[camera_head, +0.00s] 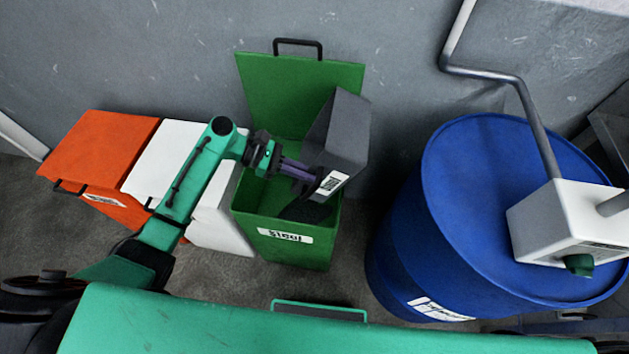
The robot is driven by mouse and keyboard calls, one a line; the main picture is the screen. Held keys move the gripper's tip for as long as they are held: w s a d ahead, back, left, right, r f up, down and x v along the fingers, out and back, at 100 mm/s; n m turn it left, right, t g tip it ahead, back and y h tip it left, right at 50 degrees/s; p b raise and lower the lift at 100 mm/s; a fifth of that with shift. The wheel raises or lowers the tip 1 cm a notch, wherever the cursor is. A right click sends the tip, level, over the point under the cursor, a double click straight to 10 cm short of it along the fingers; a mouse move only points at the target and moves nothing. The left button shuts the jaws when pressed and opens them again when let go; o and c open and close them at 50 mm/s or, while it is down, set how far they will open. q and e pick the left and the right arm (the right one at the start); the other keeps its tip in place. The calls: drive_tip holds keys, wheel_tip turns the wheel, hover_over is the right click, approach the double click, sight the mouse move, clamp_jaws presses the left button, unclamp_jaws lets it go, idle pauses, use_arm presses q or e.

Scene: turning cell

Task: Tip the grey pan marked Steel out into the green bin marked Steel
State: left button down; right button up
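The green bin (252,224) has its lid (293,90) raised against the wall, and its front label reads "Steel", upside down in this view. The grey pan (343,132) is held over the open bin, steeply tilted, with a white label on its lower part. My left gripper (304,172) is shut on the pan near its labelled side. Dark material (305,211) shows inside the bin below the pan. The pan's inside is mostly hidden, so I cannot tell what it still holds. My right gripper is not in view.
A white bin (222,222) and an orange bin (97,145), both with lids down, stand left of the green bin. A large blue drum (480,190) with a pump pipe (535,115) and white box (565,225) stands on the right. A grey wall is close behind.

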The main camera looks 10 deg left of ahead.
use_arm(q)
drive_tip(key=a+f+h+b, duration=0.4)
drive_tip(key=a+h+b, duration=0.6)
drive_tip(key=b, duration=0.6)
drive_tip(key=shift+w+a+f+g+h+b, duration=0.3)
drive_tip(key=shift+w+a+f+h+b, duration=0.1)
drive_tip(key=shift+a, duration=0.1)
idle(0.5)
idle(0.8)
drive_tip(key=shift+r+p, duration=0.1)
drive_tip(key=shift+p, duration=0.2)
